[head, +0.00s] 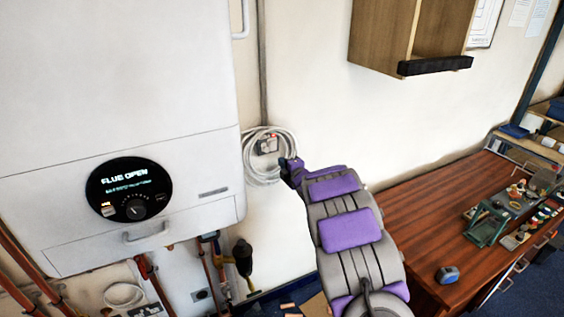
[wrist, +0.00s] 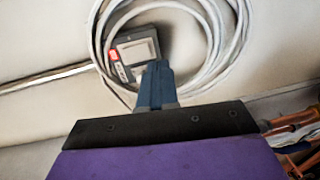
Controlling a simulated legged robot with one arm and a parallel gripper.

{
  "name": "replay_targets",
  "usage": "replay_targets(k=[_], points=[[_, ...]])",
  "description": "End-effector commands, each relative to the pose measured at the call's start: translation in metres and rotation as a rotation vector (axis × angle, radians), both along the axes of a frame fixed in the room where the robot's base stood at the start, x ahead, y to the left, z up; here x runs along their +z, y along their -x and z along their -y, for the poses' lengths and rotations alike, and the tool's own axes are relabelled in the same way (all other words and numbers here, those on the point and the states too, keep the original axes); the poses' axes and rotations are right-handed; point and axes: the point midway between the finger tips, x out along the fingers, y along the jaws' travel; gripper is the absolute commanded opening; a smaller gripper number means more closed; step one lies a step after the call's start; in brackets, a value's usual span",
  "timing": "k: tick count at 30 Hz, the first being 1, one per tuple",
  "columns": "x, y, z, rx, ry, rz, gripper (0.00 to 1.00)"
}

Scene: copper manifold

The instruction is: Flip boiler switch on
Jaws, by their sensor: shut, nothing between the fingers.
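The boiler switch (head: 267,145) is a small grey box on the wall, ringed by a coil of white cable. In the wrist view the switch (wrist: 137,48) has a pale square face and a red part on its left side. My gripper (head: 292,163) is shut and empty, just right of and below the switch in the head view. In the wrist view my gripper (wrist: 157,70) points at the switch and covers its lower edge. I cannot tell whether the tip touches it. The switch position is too small to read.
The white boiler (head: 110,80) hangs at left, with a lit display (head: 128,189) reading "FLUE OPEN". The white cable coil (wrist: 235,50) surrounds the switch. A wooden cabinet (head: 385,40) is above right. A wooden workbench (head: 430,220) with tools stands at right. Copper pipes run below the boiler.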

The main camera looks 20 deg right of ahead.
Motion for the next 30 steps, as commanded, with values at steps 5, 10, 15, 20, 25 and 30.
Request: replay_targets(k=[5, 10, 15, 20, 25, 30], points=[[-0.003, 0.026, -0.002, 0.0, 0.003, -0.005, 0.0], [-0.005, 0.051, 0.0, -0.001, 0.002, -0.003, 0.0], [-0.01, 0.071, 0.002, 0.0, 0.0, -0.005, 0.0], [-0.01, 0.079, 0.002, 0.002, 0.001, 0.0, 0.0], [-0.011, 0.081, 0.002, 0.003, 0.001, 0.0, 0.0], [-0.011, 0.081, 0.001, 0.002, 0.002, 0.0, 0.0]])
